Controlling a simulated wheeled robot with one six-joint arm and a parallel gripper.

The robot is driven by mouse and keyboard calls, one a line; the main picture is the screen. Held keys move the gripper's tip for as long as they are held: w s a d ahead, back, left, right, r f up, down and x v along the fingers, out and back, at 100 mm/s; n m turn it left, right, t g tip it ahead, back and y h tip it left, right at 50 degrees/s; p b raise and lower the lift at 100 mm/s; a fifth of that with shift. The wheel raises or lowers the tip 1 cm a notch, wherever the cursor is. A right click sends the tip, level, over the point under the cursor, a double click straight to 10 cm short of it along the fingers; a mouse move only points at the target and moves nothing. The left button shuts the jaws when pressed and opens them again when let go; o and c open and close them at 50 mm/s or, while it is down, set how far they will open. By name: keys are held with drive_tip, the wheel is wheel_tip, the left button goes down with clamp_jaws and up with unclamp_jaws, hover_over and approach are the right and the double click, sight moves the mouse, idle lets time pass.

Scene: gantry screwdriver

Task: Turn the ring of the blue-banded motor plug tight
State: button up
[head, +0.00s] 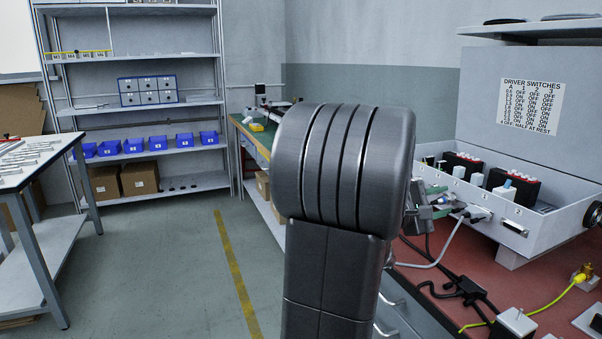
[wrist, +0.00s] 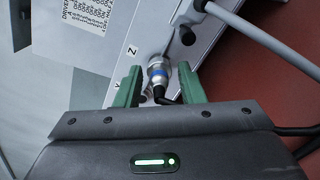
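The blue-banded motor plug (wrist: 157,74) is a silver metal plug with a blue band, seated in the control box wall beside the letter Z in the wrist view. A black cable bends away from its near end. My gripper (wrist: 160,69) has its green fingers on either side of the plug, with a small gap visible on each side, so it is open around it. In the head view my gripper (head: 438,202) is partly hidden behind my arm, at the box's front left, and I cannot make out the plug there.
The grey control box (head: 480,207) with its raised lid stands on a red-topped bench (head: 419,255). A grey cable (wrist: 265,43) passes close to the right finger. Black cables and a yellow cable (head: 550,305) lie on the bench. A shelf unit (head: 150,187) stands at the back left.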

drive_tip(key=n+p, duration=0.1)
drive_tip(key=n, duration=0.1)
drive_tip(key=n+p, duration=0.1)
drive_tip(key=n, duration=0.1)
drive_tip(key=n+p, duration=0.1)
drive_tip(key=shift+r+n, duration=0.3)
drive_tip(key=shift+n, duration=0.1)
drive_tip(key=shift+f+n+p, duration=0.2)
drive_tip(key=shift+n+p, duration=0.5)
drive_tip(key=shift+n, duration=0.4)
drive_tip(key=shift+r+n+p, duration=0.2)
drive_tip(key=shift+n+p, duration=0.8)
drive_tip(key=n+p, duration=0.2)
drive_tip(key=shift+n, duration=0.4)
drive_tip(key=n+p, duration=0.3)
drive_tip(key=n, duration=0.1)
drive_tip(key=shift+f+n+p, duration=0.25)
drive_tip(key=shift+n+p, duration=0.1)
drive_tip(key=shift+n, duration=0.15)
